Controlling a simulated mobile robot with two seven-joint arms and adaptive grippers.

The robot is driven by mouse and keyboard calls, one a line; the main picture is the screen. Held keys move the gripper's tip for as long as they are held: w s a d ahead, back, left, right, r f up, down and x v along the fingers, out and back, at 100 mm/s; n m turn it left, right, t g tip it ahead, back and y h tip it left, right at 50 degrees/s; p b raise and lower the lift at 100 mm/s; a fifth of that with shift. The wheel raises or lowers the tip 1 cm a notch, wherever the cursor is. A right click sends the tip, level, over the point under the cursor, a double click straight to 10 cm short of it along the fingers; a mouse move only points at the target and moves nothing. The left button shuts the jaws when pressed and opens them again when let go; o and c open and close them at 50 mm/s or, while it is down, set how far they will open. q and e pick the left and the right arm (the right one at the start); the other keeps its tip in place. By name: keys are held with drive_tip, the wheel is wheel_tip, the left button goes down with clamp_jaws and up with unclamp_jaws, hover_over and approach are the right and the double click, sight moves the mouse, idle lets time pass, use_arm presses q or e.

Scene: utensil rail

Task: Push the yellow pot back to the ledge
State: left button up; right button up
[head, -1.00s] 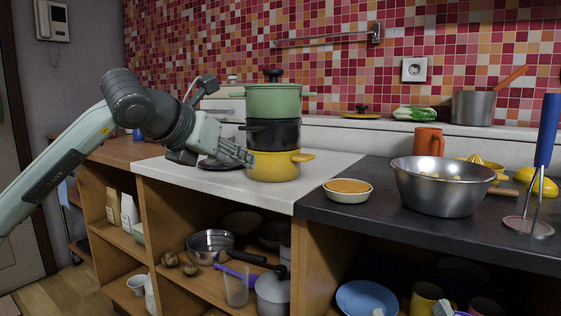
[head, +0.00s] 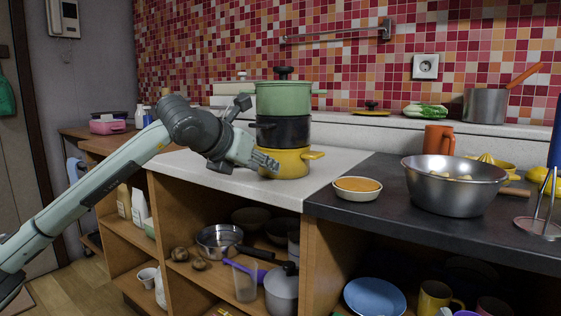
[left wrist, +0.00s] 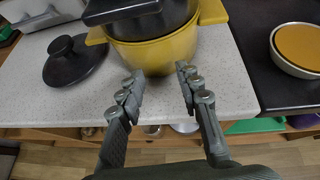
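The yellow pot (head: 292,165) stands upright on the white counter, with a black pot (head: 283,131) and a lidded green pot (head: 283,99) stacked on it. The pale ledge (head: 345,120) runs along the tiled wall behind, with a gap of counter before it. My left gripper (head: 272,164) is at the front left of the yellow pot. In the left wrist view the gripper (left wrist: 155,72) has its two fingers apart with nothing between them. The tips are at the yellow pot's (left wrist: 160,52) near wall; I cannot tell whether they touch it. My right gripper is not in view.
A black lid (left wrist: 76,58) lies on the counter left of the stack. A pie dish (head: 357,189) and a steel bowl (head: 453,188) stand on the dark counter to the right.

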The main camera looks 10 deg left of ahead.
sight(277, 157)
use_arm(q)
drive_tip(key=shift+w+d+p, duration=0.2)
drive_tip(key=shift+w+d, duration=0.1)
drive_tip(key=shift+w, duration=0.85)
drive_tip(key=shift+w+d+p, duration=0.2)
drive_tip(key=shift+w+d, duration=0.05)
drive_tip(key=shift+w, duration=0.85)
drive_tip(key=shift+w+d+p, duration=0.2)
drive_tip(key=shift+w+d, duration=0.1)
drive_tip(key=shift+w, duration=0.85)
drive_tip(key=shift+w+d+p, duration=0.25)
drive_tip(key=shift+w, duration=0.75)
drive_tip(key=shift+w+d+p, duration=0.25)
drive_tip(key=shift+w+p, duration=0.05)
drive_tip(key=shift+w, duration=0.7)
drive_tip(key=shift+w+d+p, duration=0.25)
drive_tip(key=shift+w, duration=0.75)
